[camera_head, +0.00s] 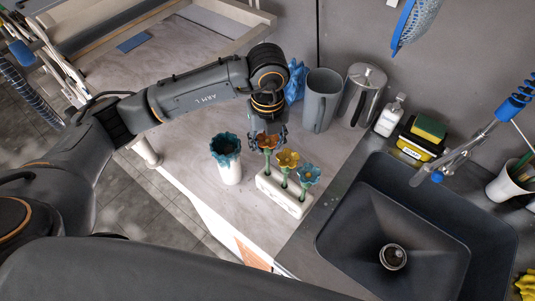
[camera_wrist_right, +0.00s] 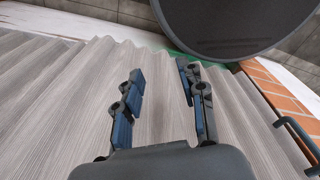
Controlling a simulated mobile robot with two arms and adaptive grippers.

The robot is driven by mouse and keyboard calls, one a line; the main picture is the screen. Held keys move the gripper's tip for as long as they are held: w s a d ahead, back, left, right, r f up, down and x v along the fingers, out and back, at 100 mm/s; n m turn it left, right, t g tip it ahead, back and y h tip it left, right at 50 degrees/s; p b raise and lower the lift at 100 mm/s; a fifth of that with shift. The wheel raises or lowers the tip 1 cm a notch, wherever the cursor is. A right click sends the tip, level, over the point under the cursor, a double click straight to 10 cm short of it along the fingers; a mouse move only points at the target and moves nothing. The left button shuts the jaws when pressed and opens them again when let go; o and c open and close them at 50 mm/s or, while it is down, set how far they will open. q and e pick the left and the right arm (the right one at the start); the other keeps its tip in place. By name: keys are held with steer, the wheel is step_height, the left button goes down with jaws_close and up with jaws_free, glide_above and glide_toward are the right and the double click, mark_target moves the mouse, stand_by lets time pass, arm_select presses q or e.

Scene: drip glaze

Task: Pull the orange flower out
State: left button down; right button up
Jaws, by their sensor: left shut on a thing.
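The orange flower (camera_head: 267,142) stands at the left end of a white block holder (camera_head: 283,197) on the worktop. Its green stem reaches down to the block; whether the lower end sits in its hole is too small to tell. My right gripper (camera_wrist_right: 162,82) is open and empty in the right wrist view.
A white vase with a ragged teal rim (camera_head: 227,170) stands close left of the block. The dark sink (camera_head: 395,225) lies to the right.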

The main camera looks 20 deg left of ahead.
arm_select(q)
steer(key=shift+r, duration=0.2)
steer(key=shift+r+p, duration=1.55)
steer(key=shift+r, duration=1.05)
steer(key=shift+r+p, duration=0.7)
steer(key=shift+r, duration=0.8)
